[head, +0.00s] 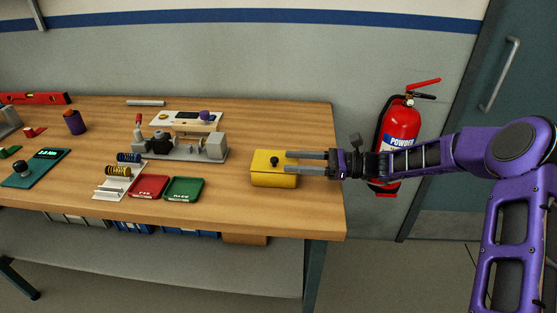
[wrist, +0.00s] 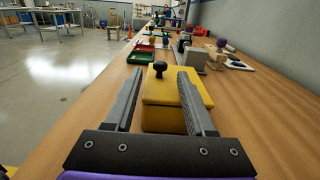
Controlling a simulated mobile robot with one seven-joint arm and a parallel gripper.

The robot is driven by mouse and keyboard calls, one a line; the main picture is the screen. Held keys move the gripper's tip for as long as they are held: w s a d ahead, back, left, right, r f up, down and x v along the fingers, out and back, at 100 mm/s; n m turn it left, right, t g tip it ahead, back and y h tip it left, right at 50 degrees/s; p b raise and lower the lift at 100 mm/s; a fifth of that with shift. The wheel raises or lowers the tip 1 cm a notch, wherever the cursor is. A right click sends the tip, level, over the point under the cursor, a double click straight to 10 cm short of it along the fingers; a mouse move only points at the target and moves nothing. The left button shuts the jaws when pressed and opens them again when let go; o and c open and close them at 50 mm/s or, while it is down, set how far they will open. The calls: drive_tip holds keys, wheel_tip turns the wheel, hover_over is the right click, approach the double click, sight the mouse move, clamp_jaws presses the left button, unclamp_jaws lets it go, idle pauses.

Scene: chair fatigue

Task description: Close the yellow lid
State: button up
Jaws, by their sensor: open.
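A yellow box (head: 273,179) with a yellow lid (head: 265,161) stands near the right end of the wooden bench. The lid lies on top of the box and looks shut; a small gap cannot be ruled out. A black knob (head: 276,160) stands on the lid. In the wrist view the lid (wrist: 187,90) and its knob (wrist: 160,68) are straight ahead. My gripper (head: 290,162) reaches in from the right, open and level, its fingers over the lid. In the wrist view the gripper (wrist: 158,85) has the knob just beyond and between its fingertips. Contact cannot be told.
A red tray (head: 149,187) and a green tray (head: 184,189) lie left of the box. A grey metal fixture (head: 180,147) stands behind them. A fire extinguisher (head: 398,135) hangs on the wall behind my arm. Bare bench top lies around the box's front and right.

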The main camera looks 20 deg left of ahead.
drive_tip(key=v, duration=1.2)
drive_tip(key=shift+s, duration=0.1)
